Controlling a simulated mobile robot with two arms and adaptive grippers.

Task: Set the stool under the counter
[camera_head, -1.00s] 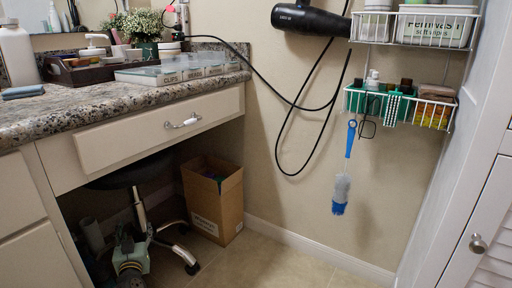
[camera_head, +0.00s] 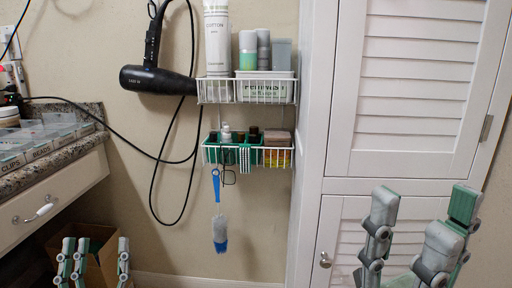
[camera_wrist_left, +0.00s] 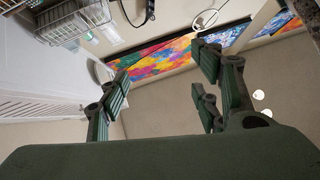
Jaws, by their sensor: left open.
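The granite counter (camera_head: 58,160) with its drawer (camera_head: 50,208) shows at the left edge of the head view. The stool is not in view now. My left gripper (camera_head: 95,262) is at the lower left, in front of the cardboard box (camera_head: 100,240) and below the drawer. Its fingers are apart and empty, as the left wrist view also shows (camera_wrist_left: 165,90). My right gripper (camera_head: 420,228) is at the lower right, in front of the white louvred cabinet. Its fingers are spread with nothing between them.
A black hair dryer (camera_head: 158,80) with a looping cord hangs on the wall. Two wire baskets (camera_head: 248,158) and a blue brush (camera_head: 218,215) hang beside it. The white louvred cabinet (camera_head: 335,130) fills the right. A colourful panel (camera_wrist_left: 165,50) shows in the left wrist view.

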